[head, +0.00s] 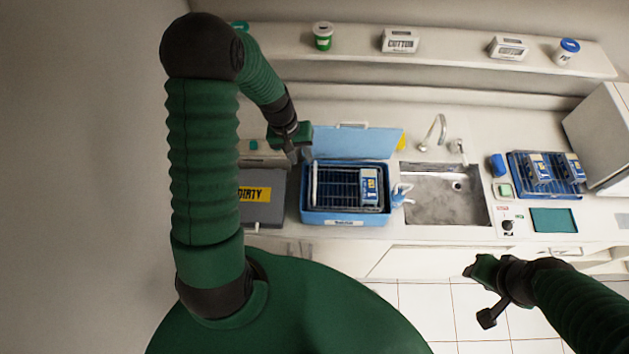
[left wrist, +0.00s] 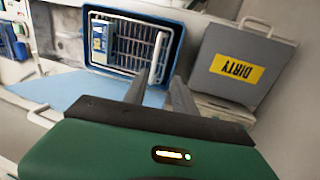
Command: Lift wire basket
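The wire basket (head: 338,188) sits inside a blue tub (head: 345,219) on the counter, with a blue-and-white pack lying in it at its right side. In the left wrist view the basket (left wrist: 132,50) shows as dark wire beyond my fingers. My left gripper (head: 293,155) is above the counter at the tub's back left corner, apart from the basket. Its two fingers (left wrist: 168,85) stand apart with nothing between them.
A grey box marked DIRTY (head: 263,205) stands left of the tub. The tub's blue lid (head: 352,142) is open behind it. The sink (head: 443,205) with a faucet (head: 440,130) lies to the right. A second wire rack (head: 530,172) with packs is further right.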

